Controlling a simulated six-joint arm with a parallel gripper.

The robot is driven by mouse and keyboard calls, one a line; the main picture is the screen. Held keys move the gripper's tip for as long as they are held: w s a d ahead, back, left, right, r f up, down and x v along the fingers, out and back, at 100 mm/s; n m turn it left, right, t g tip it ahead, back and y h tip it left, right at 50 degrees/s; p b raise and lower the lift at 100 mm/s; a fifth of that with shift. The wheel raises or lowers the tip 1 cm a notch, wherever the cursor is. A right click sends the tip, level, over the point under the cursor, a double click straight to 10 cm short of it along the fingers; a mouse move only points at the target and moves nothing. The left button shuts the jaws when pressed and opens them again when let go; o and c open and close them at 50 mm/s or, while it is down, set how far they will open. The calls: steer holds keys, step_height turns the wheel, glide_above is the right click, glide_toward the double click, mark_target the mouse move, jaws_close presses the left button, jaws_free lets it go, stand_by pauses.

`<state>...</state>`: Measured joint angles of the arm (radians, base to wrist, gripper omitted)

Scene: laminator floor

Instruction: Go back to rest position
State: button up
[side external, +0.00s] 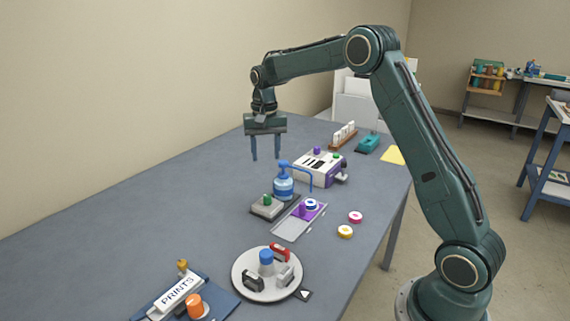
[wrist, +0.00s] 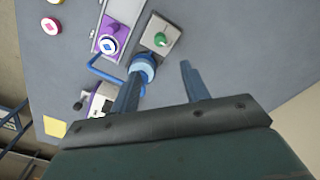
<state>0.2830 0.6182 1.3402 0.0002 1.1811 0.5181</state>
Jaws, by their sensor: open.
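My gripper (side external: 265,150) hangs above the blue-grey table, its two fingers pointing down, apart and empty. In the wrist view my gripper (wrist: 158,80) shows open, with nothing between its fingers. A blue bottle-like thing with a bent blue tube (side external: 284,187) stands below and to the right of the fingers in the side view. In the wrist view this blue thing (wrist: 143,68) lies partly behind the left finger. My gripper is apart from it and touches nothing that I can see.
A grey box with a green knob (side external: 267,206), a purple-and-grey tray (side external: 291,229), a white machine (side external: 318,168) and a round turntable (side external: 240,277) stand on the table (side external: 150,215). A PRINTS stand (side external: 180,291) is at the front. The table's left part is clear.

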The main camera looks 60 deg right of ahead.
stand_by(0.3)
steer(key=s+a+r+n+t, duration=0.1)
steer(key=s+a+r+n, duration=0.1)
steer(key=s+a+r, duration=0.5)
steer(key=s+a+r+n+t, duration=0.25)
steer(key=s+r, duration=0.25)
steer(key=s, duration=0.3)
steer(key=s+a+f+n+t, duration=0.1)
steer(key=s+a+n, duration=0.1)
steer(key=s, duration=0.7)
steer(key=s+a+f+n+t, duration=0.1)
steer(key=s+a+n, duration=0.1)
steer(key=s, duration=0.7)
steer(key=shift+s+a+f+n, duration=0.3)
steer(key=shift+s+a+n, duration=0.1)
steer(key=shift+a, duration=0.35)
